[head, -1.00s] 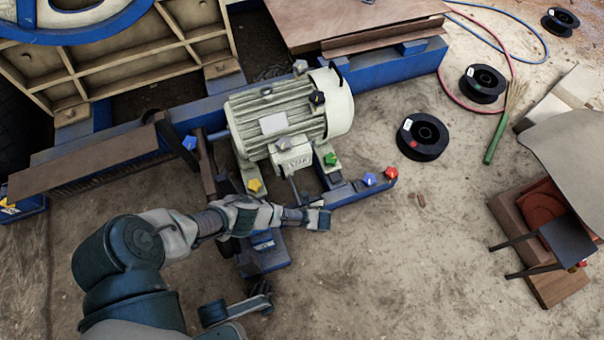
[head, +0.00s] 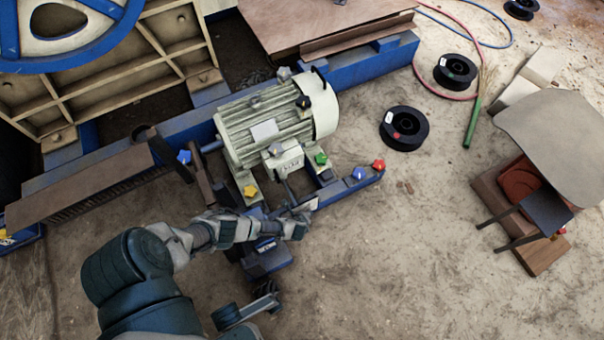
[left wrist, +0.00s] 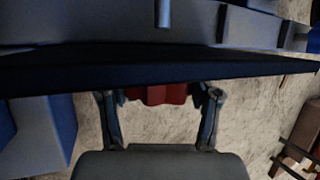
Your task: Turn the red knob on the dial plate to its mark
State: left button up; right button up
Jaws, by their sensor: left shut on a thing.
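In the left wrist view a red knob (left wrist: 158,94) shows between the two fingers of my left gripper (left wrist: 160,112), partly hidden by a dark plate edge (left wrist: 240,70) across the view. My right gripper is not in view.
Another red knob (head: 378,165) and a blue one (head: 358,174) sit on the blue rail's right end. Green (head: 321,159) and yellow (head: 250,191) knobs sit by the motor (head: 265,125).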

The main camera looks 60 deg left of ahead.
pick_arm(q)
jog(key=shift+d, duration=0.15)
jog(key=o, duration=1)
jog(key=shift+c, duration=0.2)
jog(key=shift+o, duration=0.9)
jog(key=v, duration=1.2)
